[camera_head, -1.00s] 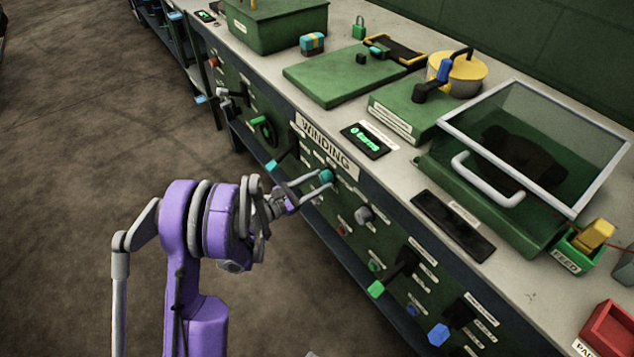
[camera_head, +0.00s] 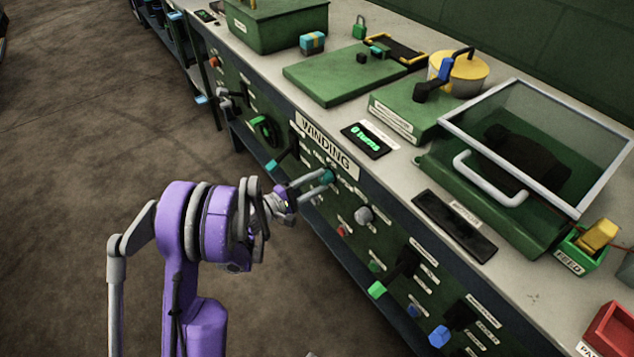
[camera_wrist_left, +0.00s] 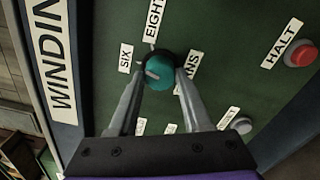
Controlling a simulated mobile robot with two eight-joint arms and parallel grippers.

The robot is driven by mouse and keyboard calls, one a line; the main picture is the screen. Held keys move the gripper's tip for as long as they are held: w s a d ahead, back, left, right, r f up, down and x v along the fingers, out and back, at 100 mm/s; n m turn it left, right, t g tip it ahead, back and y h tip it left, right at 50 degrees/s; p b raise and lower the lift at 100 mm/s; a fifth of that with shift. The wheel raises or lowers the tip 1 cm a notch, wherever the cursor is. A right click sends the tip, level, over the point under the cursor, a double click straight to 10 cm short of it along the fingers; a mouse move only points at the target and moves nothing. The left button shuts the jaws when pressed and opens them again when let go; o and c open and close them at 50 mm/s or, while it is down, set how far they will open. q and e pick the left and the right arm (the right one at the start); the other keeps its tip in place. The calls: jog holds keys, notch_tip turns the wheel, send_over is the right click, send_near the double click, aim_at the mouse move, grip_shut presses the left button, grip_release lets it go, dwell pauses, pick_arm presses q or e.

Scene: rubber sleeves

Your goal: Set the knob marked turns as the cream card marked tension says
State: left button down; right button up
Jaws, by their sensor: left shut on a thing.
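The teal knob (camera_wrist_left: 162,72) sits on the green front panel, with a pale mark on the left part of its face. It also shows in the head view (camera_head: 327,176). Around it are labels reading SIX (camera_wrist_left: 126,58) and EIGHT (camera_wrist_left: 154,20). I cannot make out a cream card marked tension. My right gripper is not in view.
The WINDING sign (camera_head: 325,145) is above the knob. A red HALT button (camera_wrist_left: 300,54) and a grey knob (camera_head: 364,215) are nearby. Levers with green (camera_head: 377,290) and blue (camera_head: 438,336) ends stick out farther right. The floor left of the bench is clear.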

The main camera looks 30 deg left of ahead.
pick_arm(q)
jog(key=m, duration=0.4)
jog(key=shift+m, duration=1.9)
jog(key=shift+c, duration=1.7)
grip_release()
jog(key=v, duration=1)
jog(key=shift+s+a+p, duration=0.15)
jog(key=shift+s+p, duration=0.25)
